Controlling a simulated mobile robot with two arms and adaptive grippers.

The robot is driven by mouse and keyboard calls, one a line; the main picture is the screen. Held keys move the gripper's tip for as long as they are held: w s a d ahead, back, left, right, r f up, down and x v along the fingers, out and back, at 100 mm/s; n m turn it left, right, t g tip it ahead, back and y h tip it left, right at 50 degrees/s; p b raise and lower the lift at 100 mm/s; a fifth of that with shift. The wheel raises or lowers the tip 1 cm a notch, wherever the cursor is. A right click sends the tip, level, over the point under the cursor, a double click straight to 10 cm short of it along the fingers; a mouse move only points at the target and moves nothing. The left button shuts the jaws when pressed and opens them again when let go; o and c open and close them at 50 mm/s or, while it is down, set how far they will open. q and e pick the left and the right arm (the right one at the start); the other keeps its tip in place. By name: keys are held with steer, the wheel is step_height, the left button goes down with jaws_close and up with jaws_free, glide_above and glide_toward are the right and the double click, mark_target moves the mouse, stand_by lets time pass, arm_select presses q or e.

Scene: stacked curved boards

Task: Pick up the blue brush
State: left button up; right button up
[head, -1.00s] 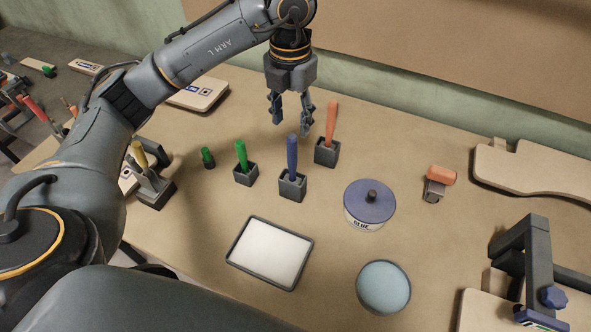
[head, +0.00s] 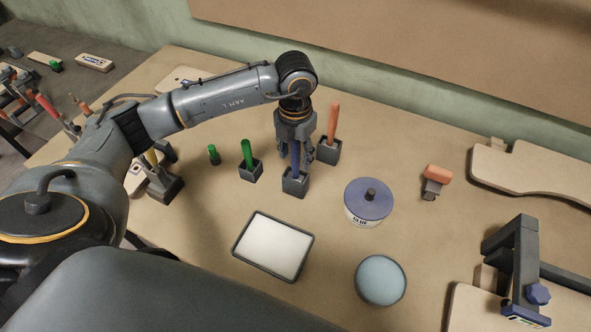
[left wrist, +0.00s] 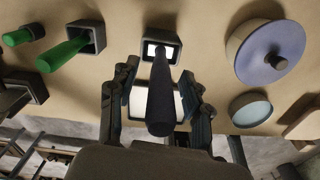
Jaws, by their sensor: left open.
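The blue brush (head: 295,162) stands handle-up in a small grey square holder (head: 294,188) on the workbench. My left gripper (head: 296,154) is lowered from above, right at the upright handle in the head view. In the left wrist view the brush handle (left wrist: 160,105) rises dark blue between the two open fingers of the left gripper (left wrist: 159,78), with a gap on each side. The holder (left wrist: 171,48) shows beyond the handle there. The brush's lower end is hidden in its holder. My right gripper is not in view.
A green-handled brush (head: 247,154) and an orange-handled brush (head: 334,122) stand in holders close on either side. A glue pot (head: 369,201), a white tray (head: 234,247), a round blue container (head: 381,281) and an orange-topped tool (head: 437,174) lie around. Bench between them is clear.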

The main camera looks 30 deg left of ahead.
arm_select(q)
jaws_close()
